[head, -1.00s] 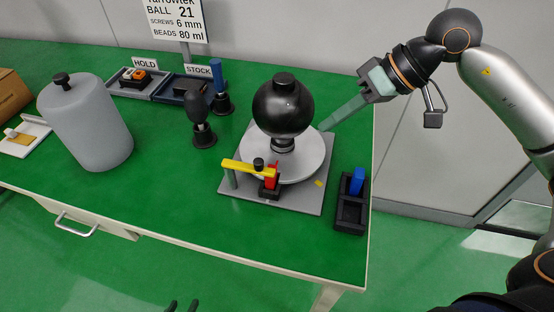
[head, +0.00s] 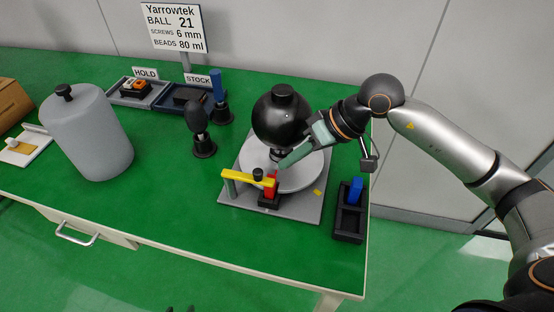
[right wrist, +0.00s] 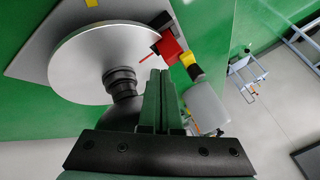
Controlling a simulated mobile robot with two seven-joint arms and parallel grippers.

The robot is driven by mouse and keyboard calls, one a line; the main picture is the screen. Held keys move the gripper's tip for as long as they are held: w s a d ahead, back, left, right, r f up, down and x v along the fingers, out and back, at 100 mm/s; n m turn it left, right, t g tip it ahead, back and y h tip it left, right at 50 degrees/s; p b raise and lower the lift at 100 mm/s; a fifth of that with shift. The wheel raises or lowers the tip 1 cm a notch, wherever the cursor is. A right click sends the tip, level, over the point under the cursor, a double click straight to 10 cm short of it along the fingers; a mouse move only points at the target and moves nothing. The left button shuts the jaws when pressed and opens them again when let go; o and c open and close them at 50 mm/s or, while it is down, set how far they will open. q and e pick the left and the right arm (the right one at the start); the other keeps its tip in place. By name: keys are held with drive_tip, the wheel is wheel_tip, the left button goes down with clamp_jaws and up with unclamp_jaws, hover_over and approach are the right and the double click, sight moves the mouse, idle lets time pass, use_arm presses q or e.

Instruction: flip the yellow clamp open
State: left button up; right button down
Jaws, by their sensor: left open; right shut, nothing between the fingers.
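The yellow clamp (head: 238,176) lies flat across the front of the grey fixture plate (head: 240,203), from a grey-green post to a red block (head: 269,190) on a black base. A black knob (head: 258,174) sits on it. In the right wrist view, the red block (right wrist: 170,46) and a bit of yellow clamp (right wrist: 188,58) show beyond the fingertips. My right gripper (head: 282,165) is shut and empty, its tips just above and behind the red block; contact cannot be told. My left gripper (head: 179,309) barely shows at the bottom edge, open.
A black ball (head: 281,117) stands on a pale round disc (head: 310,172) beside my right gripper. A black holder (head: 350,221) with a blue piece is at right. A grey canister (head: 88,140) and two black-based tools stand left. The green table front is clear.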

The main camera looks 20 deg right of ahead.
sight(247, 174)
drive_tip(key=shift+s+a+r+p, duration=0.15)
drive_tip(key=shift+s+a+r, duration=0.05)
drive_tip(key=shift+a, duration=0.65)
drive_tip(key=shift+s+a+r+p, duration=0.15)
drive_tip(key=shift+a, duration=0.65)
